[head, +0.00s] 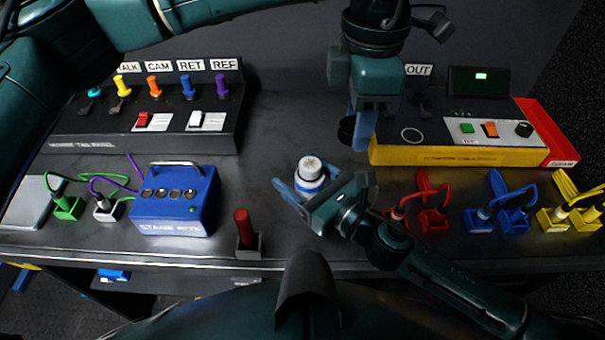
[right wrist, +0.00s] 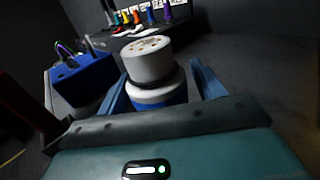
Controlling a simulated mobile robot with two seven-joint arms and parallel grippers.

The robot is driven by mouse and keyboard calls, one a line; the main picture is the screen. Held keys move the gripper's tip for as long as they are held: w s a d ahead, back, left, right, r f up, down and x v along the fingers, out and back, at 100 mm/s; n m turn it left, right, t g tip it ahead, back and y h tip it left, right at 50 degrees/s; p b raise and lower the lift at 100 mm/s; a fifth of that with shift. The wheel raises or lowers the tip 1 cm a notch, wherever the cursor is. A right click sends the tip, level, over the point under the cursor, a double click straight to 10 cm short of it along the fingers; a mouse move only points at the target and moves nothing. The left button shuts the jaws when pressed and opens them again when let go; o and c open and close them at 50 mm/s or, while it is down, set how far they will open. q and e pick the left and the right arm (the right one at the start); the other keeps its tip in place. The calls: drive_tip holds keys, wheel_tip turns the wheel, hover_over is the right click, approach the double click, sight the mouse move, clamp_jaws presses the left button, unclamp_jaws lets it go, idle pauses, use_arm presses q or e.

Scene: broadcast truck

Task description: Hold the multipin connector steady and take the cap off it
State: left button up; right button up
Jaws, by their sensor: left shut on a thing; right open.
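The multipin connector (head: 310,172) stands upright on the dark bench, a grey-white cylinder with a blue band. Its pin face is bare and shows dark spots on top, also in the right wrist view (right wrist: 150,62). My right gripper (head: 309,184) is open, its blue fingers on either side of the connector; in the right wrist view (right wrist: 160,88) the fingers flank it. My left gripper (head: 357,130) is shut on a dark round piece, seemingly the cap (head: 347,130), above and right of the connector. The fingers partly hide this piece.
A blue box (head: 178,208) and a red-handled piece in a grey holder (head: 244,232) stand to the left. A yellow-fronted panel (head: 440,156) is close behind the left gripper. Red, blue and yellow cabled plugs (head: 500,212) line the right front.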

use_arm(q)
drive_tip(key=shift+r, duration=0.1)
use_arm(e)
drive_tip(key=shift+r, duration=0.1)
use_arm(q)
drive_tip(key=shift+r, duration=0.1)
use_arm(e)
drive_tip(key=shift+r, duration=0.1)
drive_tip(key=b+v, duration=0.2)
drive_tip(key=v, duration=0.8)
drive_tip(key=shift+s+d, duration=0.25)
drive_tip(key=shift+s, duration=0.05)
drive_tip(key=shift+s+d+b, duration=0.35)
drive_tip(key=shift+s+d, duration=0.1)
use_arm(q)
wheel_tip(320, 180, down, 3)
drive_tip(key=shift+f, duration=0.1)
drive_tip(key=shift+a, duration=0.1)
use_arm(e)
drive_tip(key=shift+r, duration=0.1)
